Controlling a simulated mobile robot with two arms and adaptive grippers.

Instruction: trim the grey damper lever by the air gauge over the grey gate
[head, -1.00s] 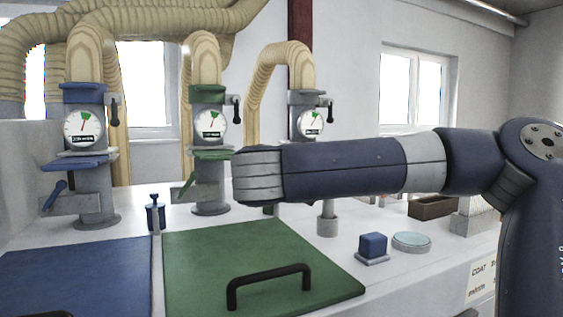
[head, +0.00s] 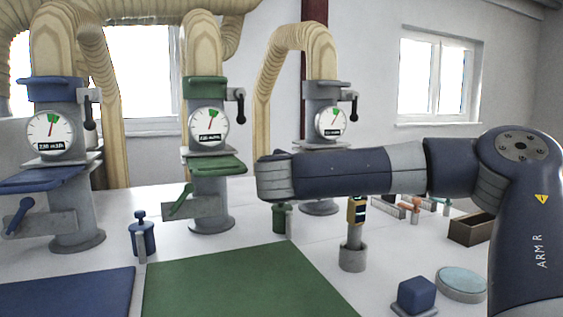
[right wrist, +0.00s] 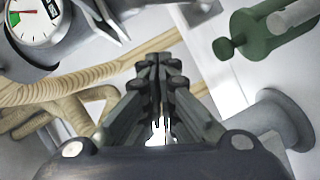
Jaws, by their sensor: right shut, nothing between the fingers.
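The grey damper lever (head: 354,107), with a dark handle hanging down, is on the right side of the grey-collared duct. The air gauge (head: 330,121) beside it has a white face, a red needle and a green sector. The grey gate (head: 328,147) below the gauge is partly hidden by my right arm. My right gripper is hidden behind its wrist in the head view. In the right wrist view my right gripper (right wrist: 160,65) is shut and empty, with no lever at its fingertips. A tilted gauge (right wrist: 35,20) is at that view's top left; which station it belongs to is unclear.
A green-collared duct (head: 207,87) and a blue-collared duct (head: 55,90) stand to the left. A green canister (right wrist: 265,30) is right of my fingers in the wrist view. A grey holder (head: 352,256), blue block (head: 415,294) and round dish (head: 461,283) are on the bench.

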